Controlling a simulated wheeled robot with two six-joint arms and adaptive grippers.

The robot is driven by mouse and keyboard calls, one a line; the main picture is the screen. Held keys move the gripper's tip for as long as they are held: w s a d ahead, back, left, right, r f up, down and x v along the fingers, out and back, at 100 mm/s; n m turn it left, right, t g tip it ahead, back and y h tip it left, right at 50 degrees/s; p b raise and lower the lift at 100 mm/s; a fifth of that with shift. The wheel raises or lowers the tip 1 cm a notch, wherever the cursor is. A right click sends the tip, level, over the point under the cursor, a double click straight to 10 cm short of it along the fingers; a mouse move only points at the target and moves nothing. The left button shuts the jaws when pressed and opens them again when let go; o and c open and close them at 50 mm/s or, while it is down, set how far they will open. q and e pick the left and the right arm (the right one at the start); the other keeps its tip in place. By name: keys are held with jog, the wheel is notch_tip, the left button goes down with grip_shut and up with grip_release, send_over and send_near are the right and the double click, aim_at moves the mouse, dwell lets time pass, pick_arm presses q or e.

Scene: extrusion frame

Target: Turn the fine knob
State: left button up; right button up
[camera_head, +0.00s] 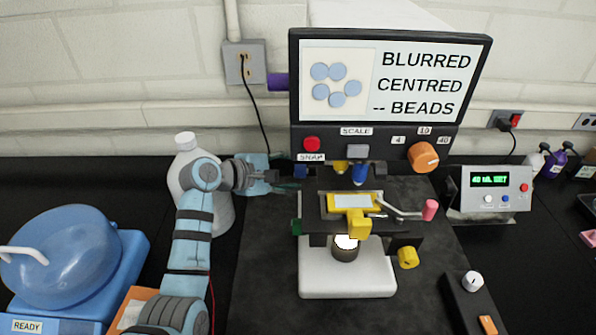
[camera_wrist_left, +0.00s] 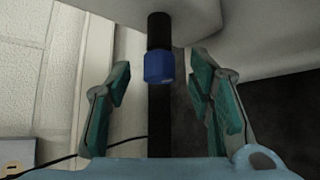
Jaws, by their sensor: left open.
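The microscope (camera_head: 347,276) stands on the dark bench under a screen (camera_head: 388,80) that reads "BLURRED CENTRED -- BEADS". A small blue knob (camera_head: 300,171) sticks out at its upper left; a blue knob on a black shaft (camera_wrist_left: 159,67) also shows in the left wrist view. A yellow knob (camera_head: 408,257) is at the lower right and a green one (camera_head: 296,228) at the lower left. No label tells which is the fine knob. My left gripper (camera_head: 287,180) is open beside the blue knob. In the wrist view, its spread fingers (camera_wrist_left: 170,95) flank that knob, with gaps on both sides.
A white bottle (camera_head: 221,212) stands close behind my left arm. A blue domed device (camera_head: 58,257) is at the left, and a control box (camera_head: 495,188) with a green display is at the right. A pink-tipped lever (camera_head: 430,210) juts from the stage.

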pick_arm(q)
jog(key=x, duration=0.2)
jog(key=shift+w+d+f, duration=0.15)
jog(key=shift+w, duration=0.15)
jog(key=shift+s, duration=0.25)
jog(key=shift+w, duration=0.1)
jog(key=c, duration=1.1)
jog(key=shift+m+t, duration=0.3)
jog(key=shift+t, duration=0.1)
grip_shut()
jog(key=shift+m+t+h, duration=0.4)
jog(key=shift+t, duration=0.1)
jog(key=o, duration=1.1)
grip_release()
